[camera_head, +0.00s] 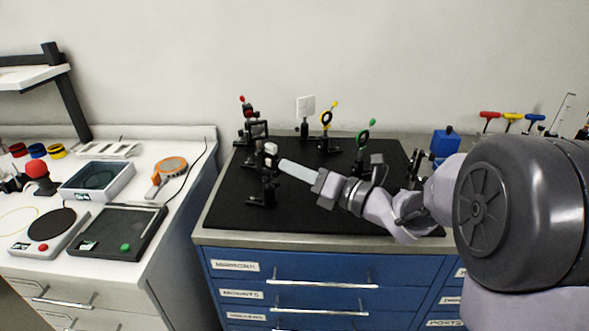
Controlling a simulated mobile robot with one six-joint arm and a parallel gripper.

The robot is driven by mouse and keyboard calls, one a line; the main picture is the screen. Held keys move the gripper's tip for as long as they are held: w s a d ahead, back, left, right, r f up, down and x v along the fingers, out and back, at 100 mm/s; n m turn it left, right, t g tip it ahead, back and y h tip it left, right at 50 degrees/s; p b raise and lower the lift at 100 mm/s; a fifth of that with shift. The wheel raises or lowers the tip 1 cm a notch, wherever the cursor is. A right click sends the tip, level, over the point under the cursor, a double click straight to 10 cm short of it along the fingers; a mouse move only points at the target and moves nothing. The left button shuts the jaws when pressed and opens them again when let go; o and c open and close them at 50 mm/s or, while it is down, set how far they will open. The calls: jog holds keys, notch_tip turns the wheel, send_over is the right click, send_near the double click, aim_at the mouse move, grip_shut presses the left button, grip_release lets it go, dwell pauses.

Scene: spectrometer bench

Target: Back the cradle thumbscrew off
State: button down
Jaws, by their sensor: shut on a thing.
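My arm reaches in from the right, and my gripper (284,165) points left across the black breadboard. Its fingertips meet the upper part of a black post-mounted cradle (264,183) near the middle left of the board. The gripper is shut on the cradle thumbscrew, which is too small and too covered by the fingers to make out. A pale, whitish piece (271,149) sits at the top of the cradle, just above the fingertips. The cradle stands upright on its foot.
Behind are a red-knobbed mount (249,113), a white card (306,106), a yellow-knobbed mount (327,118) and a green-knobbed mount (364,140). A blue box (445,142) stands at the right. The front left of the breadboard (228,212) is clear. A side bench with trays lies left, across a gap.

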jog(key=shift+n, duration=0.5)
dwell(0.3)
jog(key=c, duration=1.4)
grip_release()
jog(key=p+v, duration=0.4)
jog(key=v, duration=1.3)
jog(key=shift+s+d, duration=0.1)
jog(key=shift+d, duration=0.05)
jog(key=shift+r, duration=0.1)
